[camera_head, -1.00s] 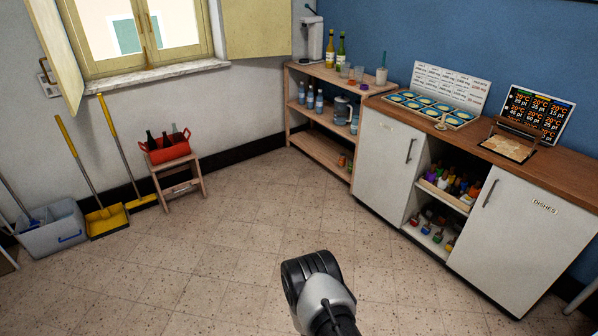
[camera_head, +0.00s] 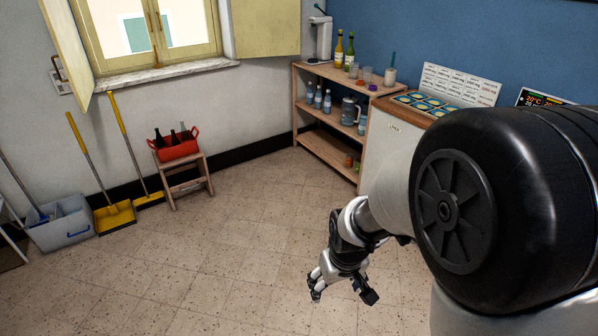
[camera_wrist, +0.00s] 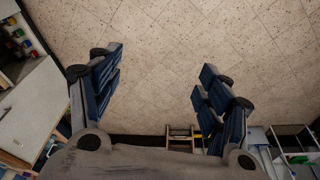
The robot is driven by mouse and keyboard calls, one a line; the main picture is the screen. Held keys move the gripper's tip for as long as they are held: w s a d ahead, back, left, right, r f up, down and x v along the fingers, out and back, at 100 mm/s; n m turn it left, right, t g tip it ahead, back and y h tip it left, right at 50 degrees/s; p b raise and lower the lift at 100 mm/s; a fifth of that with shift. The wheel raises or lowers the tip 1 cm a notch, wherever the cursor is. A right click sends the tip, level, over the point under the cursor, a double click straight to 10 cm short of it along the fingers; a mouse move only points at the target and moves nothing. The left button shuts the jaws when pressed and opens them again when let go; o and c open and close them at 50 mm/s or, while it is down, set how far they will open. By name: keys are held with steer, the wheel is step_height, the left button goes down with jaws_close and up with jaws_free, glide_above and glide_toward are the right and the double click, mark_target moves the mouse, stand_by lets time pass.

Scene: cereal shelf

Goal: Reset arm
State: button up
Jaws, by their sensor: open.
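My gripper (camera_head: 316,288) hangs at the end of my arm over the tiled floor in the head view, pointing down and to the left. In the wrist view my gripper (camera_wrist: 158,95) is open, with its two dark blue padded fingers wide apart. My large black and white arm joint covers the right side of the head view and hides much of the counter.
A wooden shelf (camera_head: 326,148) with bottles and a jug stands by the blue wall, beside a white cabinet (camera_head: 385,150). A stool (camera_head: 186,184) carries a red bottle carrier (camera_head: 176,150). A grey bucket (camera_head: 62,232) and yellow dustpan (camera_head: 115,217) stand left. The middle floor is clear.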

steer(key=s+d+r+m+t, duration=0.1)
steer(key=s+d+r, duration=0.1)
steer(key=s+r, duration=0.7)
steer(key=s+d+r+m+t, duration=0.1)
steer(key=s+d+r, duration=0.2)
steer(key=s+r, duration=0.6)
steer(key=shift+s+d+r+m, duration=0.15)
steer(key=shift+s+d+m, duration=0.25)
steer(key=shift+s, duration=0.6)
